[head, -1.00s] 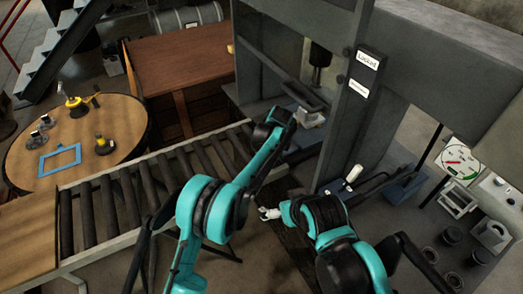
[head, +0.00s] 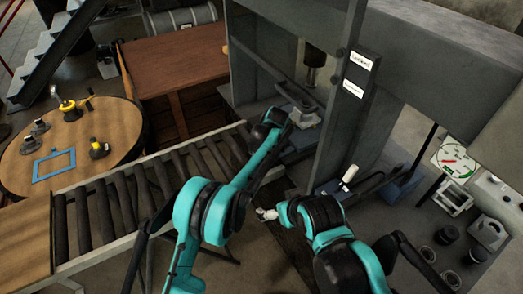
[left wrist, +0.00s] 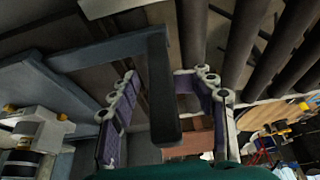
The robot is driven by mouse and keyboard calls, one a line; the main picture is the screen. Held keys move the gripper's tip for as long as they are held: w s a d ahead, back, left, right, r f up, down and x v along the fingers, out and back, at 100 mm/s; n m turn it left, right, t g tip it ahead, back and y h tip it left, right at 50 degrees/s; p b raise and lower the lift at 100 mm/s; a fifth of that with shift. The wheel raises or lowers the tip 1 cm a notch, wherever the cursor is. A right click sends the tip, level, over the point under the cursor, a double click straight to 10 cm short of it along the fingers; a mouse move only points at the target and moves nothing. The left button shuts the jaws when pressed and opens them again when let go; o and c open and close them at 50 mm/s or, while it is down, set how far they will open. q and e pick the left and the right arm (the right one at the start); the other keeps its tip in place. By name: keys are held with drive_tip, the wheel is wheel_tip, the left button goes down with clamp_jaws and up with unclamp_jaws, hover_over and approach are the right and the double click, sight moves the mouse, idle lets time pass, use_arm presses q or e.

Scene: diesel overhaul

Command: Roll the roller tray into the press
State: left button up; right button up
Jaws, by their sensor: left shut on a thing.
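The roller tray (head: 302,138) is a blue-grey plate at the press opening, at the far right end of the roller conveyor; a grey metal block (head: 306,115) stands at it. In the left wrist view the tray (left wrist: 105,50) shows at upper left with a dark upright handle bar (left wrist: 163,95). My left gripper (left wrist: 158,78) has its purple-padded fingers on either side of this bar and is shut on it; in the head view my own arm hides the fingers. The press (head: 345,130) is a large grey frame with a dark ram above the block. My right gripper (head: 266,213) hangs low before the press, away from the tray; its jaw opening is unclear.
The roller conveyor (head: 128,200) runs from lower left to the press, its rollers bare. A round wooden table (head: 40,165) with tools and a blue frame stands at left. A grey bench (head: 440,205) with cups and a gauge is at right. A white-gripped lever (head: 350,174) rises at the press's front.

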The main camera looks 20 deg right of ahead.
use_arm(q)
drive_tip(key=v, duration=1.2)
idle(0.3)
drive_tip(key=s+a+r, duration=0.3)
drive_tip(key=a, duration=0.5)
drive_tip(key=s+a+r+m+h, duration=0.1)
drive_tip(key=s+a+r, duration=0.2)
drive_tip(key=a, duration=0.5)
drive_tip(key=s+a+r, duration=0.3)
drive_tip(key=a, duration=0.6)
drive_tip(key=s+a+f+m+t, duration=0.1)
drive_tip(key=s+a+f, duration=0.3)
drive_tip(key=s+a, duration=0.3)
drive_tip(key=s+a+f+t+b, duration=0.1)
drive_tip(key=s+a+f, duration=0.3)
drive_tip(key=s+a, duration=0.4)
drive_tip(key=s, duration=0.5)
drive_tip(key=shift+a+m+t, duration=0.25)
drive_tip(key=shift+m+t, duration=0.15)
